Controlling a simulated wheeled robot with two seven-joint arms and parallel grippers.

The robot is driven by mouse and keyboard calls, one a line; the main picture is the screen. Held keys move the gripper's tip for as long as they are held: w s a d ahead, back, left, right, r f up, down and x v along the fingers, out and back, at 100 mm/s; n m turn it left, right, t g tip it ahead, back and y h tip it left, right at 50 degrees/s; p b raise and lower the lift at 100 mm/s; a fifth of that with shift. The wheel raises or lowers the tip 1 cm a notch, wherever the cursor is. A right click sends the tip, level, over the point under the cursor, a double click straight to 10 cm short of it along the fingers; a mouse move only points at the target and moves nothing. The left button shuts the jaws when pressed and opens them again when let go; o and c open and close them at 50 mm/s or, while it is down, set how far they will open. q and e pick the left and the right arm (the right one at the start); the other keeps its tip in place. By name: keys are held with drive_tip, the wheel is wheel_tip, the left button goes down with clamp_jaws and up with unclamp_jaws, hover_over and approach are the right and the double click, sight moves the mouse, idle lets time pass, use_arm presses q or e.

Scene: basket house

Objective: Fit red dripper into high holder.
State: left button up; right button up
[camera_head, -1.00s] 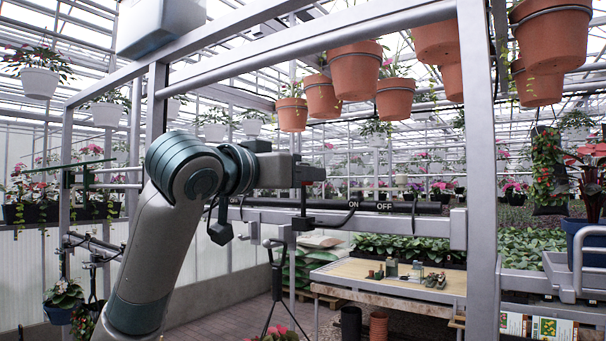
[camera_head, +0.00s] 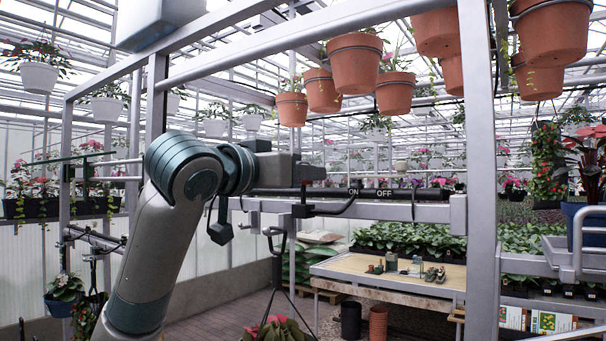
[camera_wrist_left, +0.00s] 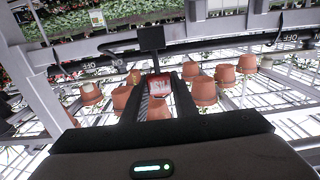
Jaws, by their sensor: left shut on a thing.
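My left gripper (camera_head: 312,172) is at the middle of the head view, level with and close to the black pipe. In the left wrist view its two dark fingers (camera_wrist_left: 157,92) are shut on a small red piece, the red dripper (camera_wrist_left: 155,86). The dripper cannot be made out in the head view. A black holder (camera_head: 302,209) sits at the rail just below the gripper. In the left wrist view a black square part (camera_wrist_left: 150,38) with a short stem is just beyond the fingertips. Whether dripper and holder touch, I cannot tell. My right gripper is out of view.
A black pipe (camera_head: 410,193) marked ON and OFF runs along the grey metal rail (camera_head: 400,212). Terracotta pots (camera_head: 355,63) hang above. A grey post (camera_head: 478,150) stands to the right. A table (camera_head: 400,281) with small items is behind, below the rail.

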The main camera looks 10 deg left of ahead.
use_arm(q)
drive_tip(key=shift+f+b, duration=1)
drive_tip(key=shift+f, duration=0.45)
drive_tip(key=o, duration=0.9)
drive_tip(key=shift+c, duration=0.2)
